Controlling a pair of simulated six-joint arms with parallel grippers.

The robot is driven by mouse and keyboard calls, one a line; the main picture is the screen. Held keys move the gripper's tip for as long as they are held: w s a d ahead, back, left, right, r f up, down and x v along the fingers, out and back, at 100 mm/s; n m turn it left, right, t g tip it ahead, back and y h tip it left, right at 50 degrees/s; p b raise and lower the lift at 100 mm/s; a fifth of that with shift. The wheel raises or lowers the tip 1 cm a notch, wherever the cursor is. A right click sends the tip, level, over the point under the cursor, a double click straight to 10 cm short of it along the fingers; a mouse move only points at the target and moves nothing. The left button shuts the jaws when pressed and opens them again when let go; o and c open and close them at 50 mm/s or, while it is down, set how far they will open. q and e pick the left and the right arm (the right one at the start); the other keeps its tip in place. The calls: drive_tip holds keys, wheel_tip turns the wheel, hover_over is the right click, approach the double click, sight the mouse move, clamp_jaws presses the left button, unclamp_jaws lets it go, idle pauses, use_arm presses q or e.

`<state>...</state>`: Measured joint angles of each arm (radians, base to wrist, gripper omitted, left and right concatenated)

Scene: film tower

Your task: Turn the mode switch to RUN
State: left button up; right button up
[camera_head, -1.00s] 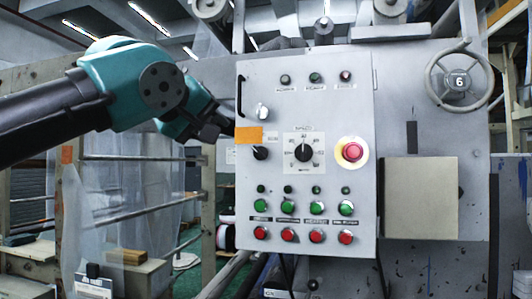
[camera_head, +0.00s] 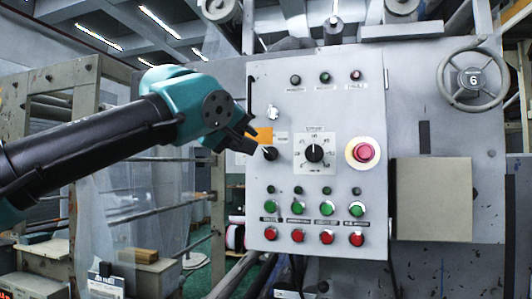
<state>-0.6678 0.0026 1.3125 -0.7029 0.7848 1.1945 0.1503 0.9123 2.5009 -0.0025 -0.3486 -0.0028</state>
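A grey control panel (camera_head: 350,110) stands upright in the middle. A small black selector knob (camera_head: 270,153) sits at its left side, just below an orange tag (camera_head: 264,135). A larger black dial (camera_head: 314,153) with a white scale plate is right of it. I cannot read which of them is labelled as the mode switch, nor a RUN mark. My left gripper (camera_head: 251,141) is just left of the small knob, its two dark fingers apart and pointing at it. It looks open and empty; I cannot tell whether it touches the knob. My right gripper is out of view.
A red emergency button (camera_head: 363,152) is right of the dial. Green buttons (camera_head: 298,209) and red buttons (camera_head: 298,236) line the lower panel. A black handle (camera_head: 250,95) runs along the upper left edge. A handwheel (camera_head: 472,78) and a beige box (camera_head: 433,199) are further right.

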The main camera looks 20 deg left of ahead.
sight(267, 153)
use_arm(q)
drive_tip(key=x, duration=1)
drive_tip(key=shift+w, duration=0.25)
clamp_jaws()
